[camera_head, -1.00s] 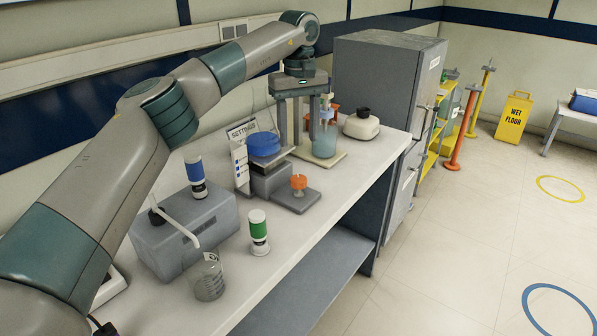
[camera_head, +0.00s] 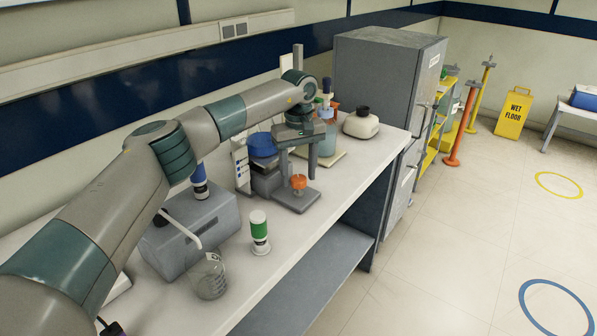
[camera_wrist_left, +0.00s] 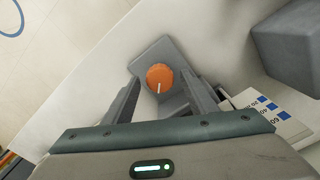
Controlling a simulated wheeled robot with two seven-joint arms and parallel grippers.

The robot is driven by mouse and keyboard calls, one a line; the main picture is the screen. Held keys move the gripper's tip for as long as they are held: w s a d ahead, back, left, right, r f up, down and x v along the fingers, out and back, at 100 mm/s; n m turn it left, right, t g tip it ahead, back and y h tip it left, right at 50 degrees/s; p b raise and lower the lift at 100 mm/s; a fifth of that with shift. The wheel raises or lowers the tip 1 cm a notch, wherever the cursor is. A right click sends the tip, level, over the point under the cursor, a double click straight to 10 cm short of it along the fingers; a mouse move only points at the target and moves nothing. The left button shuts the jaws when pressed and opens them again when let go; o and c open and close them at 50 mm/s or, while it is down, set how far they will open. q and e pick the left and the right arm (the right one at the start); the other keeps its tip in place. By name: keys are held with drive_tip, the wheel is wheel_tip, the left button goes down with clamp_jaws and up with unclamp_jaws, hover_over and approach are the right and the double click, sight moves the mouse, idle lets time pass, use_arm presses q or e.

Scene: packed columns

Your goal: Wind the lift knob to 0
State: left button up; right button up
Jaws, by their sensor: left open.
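The orange lift knob (camera_head: 298,181) sits on the grey base plate (camera_head: 308,200) of the lift with the round blue top (camera_head: 261,145). In the left wrist view the knob (camera_wrist_left: 160,74) shows a white pointer line towards the bottom of the picture. My left gripper (camera_head: 298,168) is open, fingers pointing down over the knob. In the wrist view the knob lies between the two fingers (camera_wrist_left: 160,86), with nothing gripped. The settings card (camera_head: 241,168) stands beside the lift; part of its scale shows in the wrist view (camera_wrist_left: 262,105). My right gripper is out of view.
A green-and-white bottle (camera_head: 259,232), a glass beaker (camera_head: 208,277) and a grey box (camera_head: 190,232) stand nearer on the bench. A stirrer vessel (camera_head: 328,138) and a cream flask (camera_head: 362,123) stand behind. The bench front beside the base plate is clear.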

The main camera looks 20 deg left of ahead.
use_arm(q)
drive_tip(key=shift+c, duration=0.7)
drive_tip(key=c, duration=0.9)
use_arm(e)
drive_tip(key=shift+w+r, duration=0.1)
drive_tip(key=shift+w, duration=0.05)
use_arm(q)
drive_tip(key=shift+n, duration=0.3)
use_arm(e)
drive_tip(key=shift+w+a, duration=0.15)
